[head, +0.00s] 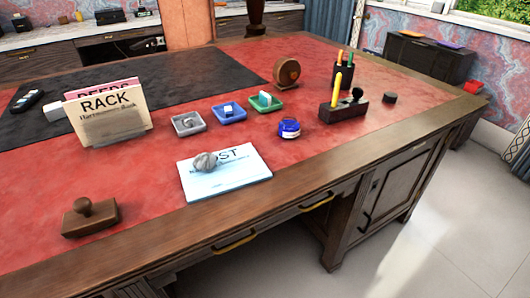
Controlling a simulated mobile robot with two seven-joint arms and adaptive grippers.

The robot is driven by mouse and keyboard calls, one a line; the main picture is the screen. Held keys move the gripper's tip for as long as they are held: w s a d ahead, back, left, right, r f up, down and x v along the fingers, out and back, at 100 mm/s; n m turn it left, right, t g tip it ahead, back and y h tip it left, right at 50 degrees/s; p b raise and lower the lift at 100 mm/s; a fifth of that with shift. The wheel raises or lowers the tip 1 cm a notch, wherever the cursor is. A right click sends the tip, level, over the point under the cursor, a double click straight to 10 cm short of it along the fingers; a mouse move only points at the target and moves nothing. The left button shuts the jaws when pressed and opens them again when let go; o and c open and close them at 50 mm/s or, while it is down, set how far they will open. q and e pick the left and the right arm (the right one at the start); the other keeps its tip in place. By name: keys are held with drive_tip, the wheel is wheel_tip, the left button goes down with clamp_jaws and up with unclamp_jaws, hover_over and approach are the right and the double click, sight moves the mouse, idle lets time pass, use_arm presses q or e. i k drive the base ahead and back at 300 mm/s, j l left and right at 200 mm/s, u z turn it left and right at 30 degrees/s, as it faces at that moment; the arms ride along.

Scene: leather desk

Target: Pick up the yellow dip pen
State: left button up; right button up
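The yellow dip pen (337,89) stands nearly upright, leaning slightly, in a dark wooden stand (344,111) on the right part of the red leather desk. Its lower end is hidden in the stand. A dark knobbed piece (357,95) sits in the same stand, to the right of the pen. Neither of my grippers is in view.
Behind the stand is a black cup (343,75) of pens or pencils. A blue ink bottle (289,128) stands to its left, a small dark round object (390,98) to its right. Several small trays, a paper stack (230,180) and a letter rack (108,112) lie further left.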

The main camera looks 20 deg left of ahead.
sight(339, 77)
drive_tip(key=i+l+u, duration=0.1)
drive_tip(key=u, duration=0.35)
drive_tip(key=l+u, duration=0.2)
drive_tip(key=u, duration=0.3)
drive_tip(key=l+u, duration=0.2)
drive_tip(key=u, duration=0.25)
drive_tip(key=l+u, duration=0.45)
drive_tip(key=l, duration=0.5)
